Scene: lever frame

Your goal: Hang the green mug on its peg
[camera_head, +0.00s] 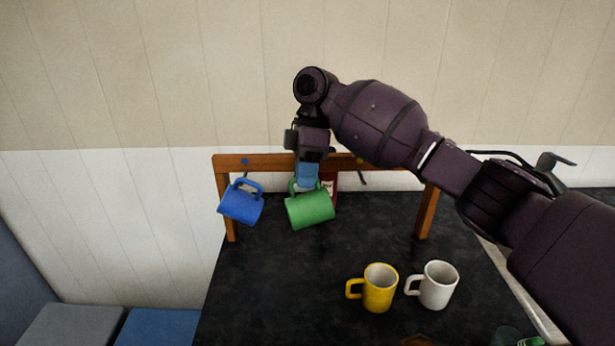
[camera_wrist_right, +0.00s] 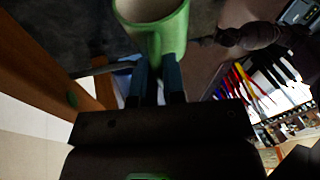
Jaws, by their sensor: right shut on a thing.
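The green mug (camera_head: 310,209) is tilted in the air just in front of the wooden frame (camera_head: 426,212), high above the dark table. My right gripper (camera_head: 307,178) has its blue fingers shut on the mug's handle side, above the body. In the right wrist view the green mug (camera_wrist_right: 155,32) is beyond the fingers of my right gripper (camera_wrist_right: 158,82). A green dot (camera_wrist_right: 72,99) marks the frame's beam there. The green mug's peg is hidden behind my gripper in the head view; I cannot tell whether the handle touches it. My left gripper is not in view.
A blue mug (camera_head: 241,205) hangs on the frame to the left, near a blue dot (camera_head: 245,161). A bare peg (camera_head: 362,178) shows to the right. Yellow (camera_head: 380,289) and white (camera_head: 438,285) mugs stand on the dark table (camera_head: 290,290), whose left front is clear.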

